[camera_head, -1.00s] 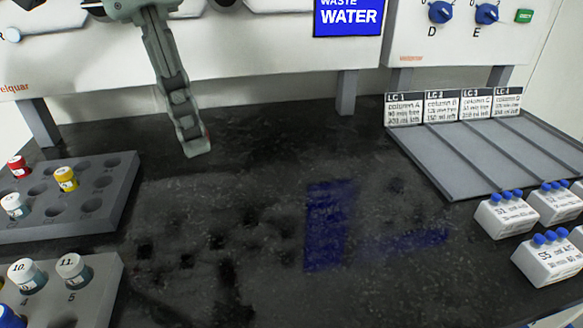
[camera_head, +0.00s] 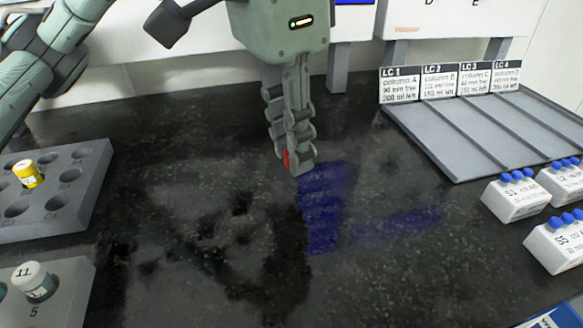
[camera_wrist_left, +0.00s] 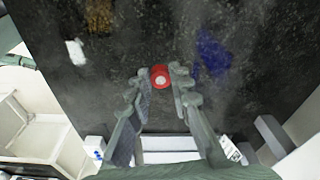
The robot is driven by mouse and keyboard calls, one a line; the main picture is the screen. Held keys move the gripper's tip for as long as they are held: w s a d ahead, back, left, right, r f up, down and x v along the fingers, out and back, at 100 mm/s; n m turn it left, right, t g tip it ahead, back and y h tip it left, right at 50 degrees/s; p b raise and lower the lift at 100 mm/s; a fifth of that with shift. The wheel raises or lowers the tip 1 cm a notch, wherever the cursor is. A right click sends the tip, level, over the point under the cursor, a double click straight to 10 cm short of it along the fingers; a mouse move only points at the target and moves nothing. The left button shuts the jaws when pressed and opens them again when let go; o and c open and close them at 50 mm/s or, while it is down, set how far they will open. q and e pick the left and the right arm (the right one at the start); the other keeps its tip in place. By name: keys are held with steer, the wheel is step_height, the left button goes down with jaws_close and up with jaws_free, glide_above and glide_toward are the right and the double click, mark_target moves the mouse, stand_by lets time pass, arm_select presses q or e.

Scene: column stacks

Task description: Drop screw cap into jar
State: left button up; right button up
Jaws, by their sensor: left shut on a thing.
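My left gripper (camera_head: 298,163) hangs down over the dark bench, left of the blue reflection. It is shut on a small red screw cap (camera_head: 286,158), mostly hidden behind the fingers in the head view. In the left wrist view the red cap (camera_wrist_left: 160,78) shows its round face with a pale centre, between the two fingertips of the left gripper (camera_wrist_left: 161,82). I cannot make out an open jar in either view. My right gripper is not in view.
A grey rack (camera_head: 91,190) at the left holds a yellow-capped vial (camera_head: 28,174). A nearer rack (camera_head: 76,281) holds a white-capped vial (camera_head: 35,279). At the right are a divided tray (camera_head: 425,138) and white boxes (camera_head: 514,203) with blue-capped vials. The middle bench is clear.

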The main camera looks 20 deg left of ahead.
mark_target(288, 153)
arm_select(q)
step_height(288, 153, down, 3)
steer(key=shift+f+b, duration=0.1)
steer(key=shift+b, duration=0.2)
steer(key=shift+f, duration=0.4)
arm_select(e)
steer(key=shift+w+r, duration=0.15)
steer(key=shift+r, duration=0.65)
arm_select(q)
steer(key=shift+f, duration=0.1)
steer(key=shift+o, duration=1.3)
steer(key=shift+f, duration=0.1)
steer(key=o, duration=0.4)
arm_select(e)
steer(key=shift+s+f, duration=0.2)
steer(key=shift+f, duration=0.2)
